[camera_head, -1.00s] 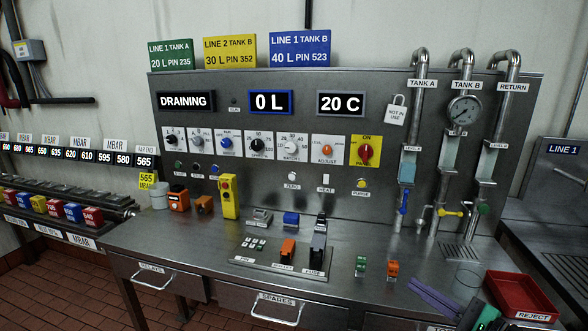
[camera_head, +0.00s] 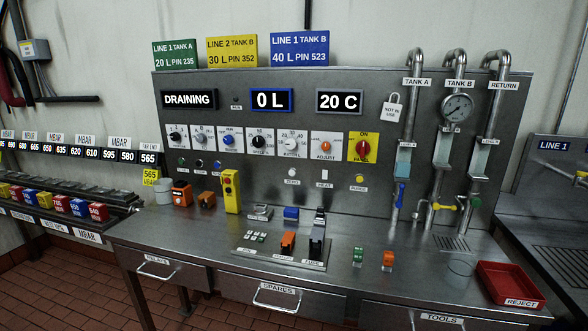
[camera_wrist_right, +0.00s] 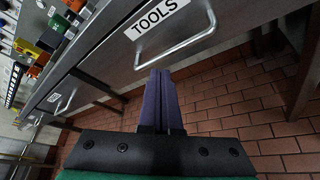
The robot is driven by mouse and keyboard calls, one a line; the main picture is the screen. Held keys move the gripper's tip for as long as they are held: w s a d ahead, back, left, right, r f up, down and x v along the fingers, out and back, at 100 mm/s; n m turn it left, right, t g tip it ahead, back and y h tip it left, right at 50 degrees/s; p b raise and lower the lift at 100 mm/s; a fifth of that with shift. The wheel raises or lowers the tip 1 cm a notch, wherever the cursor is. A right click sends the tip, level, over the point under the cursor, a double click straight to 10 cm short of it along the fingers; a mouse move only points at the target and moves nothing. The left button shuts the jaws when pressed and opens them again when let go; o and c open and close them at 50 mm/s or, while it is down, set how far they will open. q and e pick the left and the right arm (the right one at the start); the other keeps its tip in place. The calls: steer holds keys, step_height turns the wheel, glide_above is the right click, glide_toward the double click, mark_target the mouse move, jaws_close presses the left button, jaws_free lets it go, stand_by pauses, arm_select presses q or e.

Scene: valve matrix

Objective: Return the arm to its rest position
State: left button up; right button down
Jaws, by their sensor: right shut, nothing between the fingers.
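My right gripper (camera_wrist_right: 163,98) shows in the right wrist view with its two purple fingers together and nothing between them. It is in front of the bench, by the drawer (camera_wrist_right: 125,60) labelled TOOLS and its handle, with the brick floor behind it. I cannot tell whether the fingers touch the drawer. The TOOLS drawer also shows at the bottom right of the head view (camera_head: 395,313). Neither gripper shows in the head view now.
The panel behind has displays reading DRAINING, 0 L and 20 C. The brick floor (camera_wrist_right: 255,110) in front of the bench looks clear.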

steer(key=s+f+m+g+h, duration=0.1)
steer(key=s+f+m+g, duration=0.1)
steer(key=s+f+m, duration=0.35)
steer(key=s+a+f+m+g, duration=0.1)
steer(key=s+f+m+g, duration=0.15)
steer(key=f, duration=0.65)
steer(key=s+f+m+g+h, duration=0.1)
steer(key=s+f+m, duration=0.35)
steer(key=f, duration=0.25)
steer(key=s+a+f+m+g, duration=0.2)
steer(key=s+a+f+m, duration=0.1)
steer(key=s, duration=0.5)
steer(key=s+a+f+m+g, duration=0.3)
steer(key=s+a+f+m, duration=0.1)
steer(key=s, duration=0.4)
steer(key=s+a+f+m+g+y, duration=0.1)
steer(key=s+a+f+m+g, duration=0.2)
steer(key=s+f+m, duration=0.3)
steer(key=shift+s+a+f, duration=0.5)
steer(key=shift+s+f, duration=0.15)
steer(key=shift+s, duration=0.4)
steer(key=shift+w, duration=0.1)
stand_by(2.5)
